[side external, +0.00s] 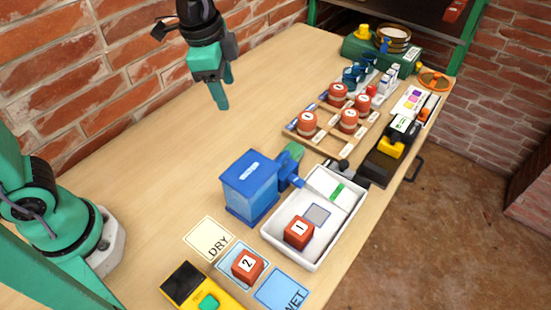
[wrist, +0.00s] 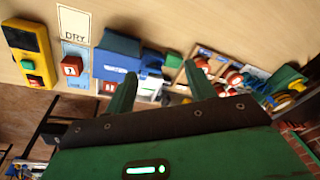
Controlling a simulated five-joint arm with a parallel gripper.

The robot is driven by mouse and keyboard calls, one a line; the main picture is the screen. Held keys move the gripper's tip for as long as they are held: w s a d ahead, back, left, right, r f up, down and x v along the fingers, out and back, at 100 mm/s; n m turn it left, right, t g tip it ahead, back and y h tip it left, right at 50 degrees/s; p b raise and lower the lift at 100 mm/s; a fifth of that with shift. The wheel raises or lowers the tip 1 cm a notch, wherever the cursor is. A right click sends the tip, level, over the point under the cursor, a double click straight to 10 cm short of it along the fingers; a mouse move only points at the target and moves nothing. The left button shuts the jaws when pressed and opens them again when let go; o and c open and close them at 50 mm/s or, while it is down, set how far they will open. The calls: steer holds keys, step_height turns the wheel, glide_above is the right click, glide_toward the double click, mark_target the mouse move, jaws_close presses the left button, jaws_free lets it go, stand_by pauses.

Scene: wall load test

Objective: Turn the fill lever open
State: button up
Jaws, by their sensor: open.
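A blue box-shaped tank (side external: 250,187) stands on the wooden table, and it also shows in the wrist view (wrist: 118,62). A blue spout-like fitting (side external: 290,172) sticks out from its right side over a white tray (side external: 337,237). A small green piece (side external: 294,150) sits behind the fitting, and in the wrist view (wrist: 172,60). I cannot tell which of these parts is the fill lever. My gripper (side external: 222,100) hangs in the air behind the tank, touching nothing. In the wrist view my gripper (wrist: 161,72) has its two green fingers apart and empty.
A red block marked 1 (side external: 299,232) is in the tray. A red block marked 2 (side external: 247,265) sits on a blue card beside a DRY card (side external: 209,239). A yellow device (side external: 200,290) is in front. A rack of red-capped jars (side external: 308,124) stands behind. The left tabletop is clear.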

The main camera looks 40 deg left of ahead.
mark_target(284, 157)
steer(key=w+d+f+m, duration=0.1)
steer(key=d+f+m, duration=0.1)
steer(key=d+f, duration=0.1)
steer(key=w+d+f+m+g, duration=0.1)
steer(key=w+d+f+m, duration=0.1)
steer(key=d, duration=0.2)
steer(key=w+d+f+m+g, duration=0.1)
steer(key=w+d+f+m, duration=0.1)
steer(key=d+f+m, duration=0.1)
steer(key=shift+d+f+y, duration=0.3)
steer(key=shift+d, duration=0.15)
steer(key=shift+f, duration=3.9)
steer(key=c, duration=0.7)
